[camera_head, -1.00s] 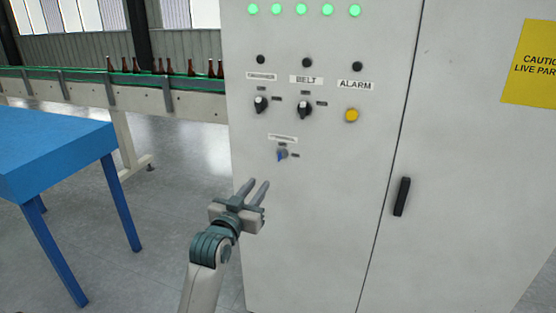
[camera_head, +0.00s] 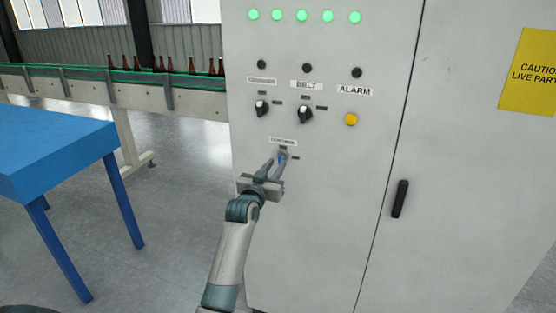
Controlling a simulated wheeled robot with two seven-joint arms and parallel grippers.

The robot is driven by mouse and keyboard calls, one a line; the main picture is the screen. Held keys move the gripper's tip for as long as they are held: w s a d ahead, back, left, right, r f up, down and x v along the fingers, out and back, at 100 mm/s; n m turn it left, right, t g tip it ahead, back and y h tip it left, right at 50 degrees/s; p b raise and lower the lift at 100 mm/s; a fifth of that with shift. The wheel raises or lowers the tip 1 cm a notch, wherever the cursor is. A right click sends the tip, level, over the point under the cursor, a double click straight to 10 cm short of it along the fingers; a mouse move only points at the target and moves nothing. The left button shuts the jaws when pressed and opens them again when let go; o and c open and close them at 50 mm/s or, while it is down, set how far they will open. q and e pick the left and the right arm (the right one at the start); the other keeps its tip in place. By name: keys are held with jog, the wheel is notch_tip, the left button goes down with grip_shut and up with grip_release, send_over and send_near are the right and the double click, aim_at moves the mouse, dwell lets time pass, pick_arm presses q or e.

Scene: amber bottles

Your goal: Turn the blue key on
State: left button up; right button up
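The blue key (camera_head: 282,158) sits in the switch under the small label reading CONTROL (camera_head: 283,142) on the grey cabinet front. My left gripper (camera_head: 274,165) is up at this switch, its two fingers pointing at the panel. The fingers are apart, and the key shows by the right finger, partly hidden. I cannot tell whether a finger touches the key. My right gripper is not in view.
Above are two black knobs, one of them the BELT knob (camera_head: 305,114), and a yellow ALARM button (camera_head: 351,119). A black door handle (camera_head: 400,199) sticks out at the right. A blue table (camera_head: 60,150) stands at the left, with a bottle conveyor (camera_head: 130,92) behind.

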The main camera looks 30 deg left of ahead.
aim_at(281, 159)
pick_arm(q)
jog(key=shift+x, duration=1.5)
grip_shut()
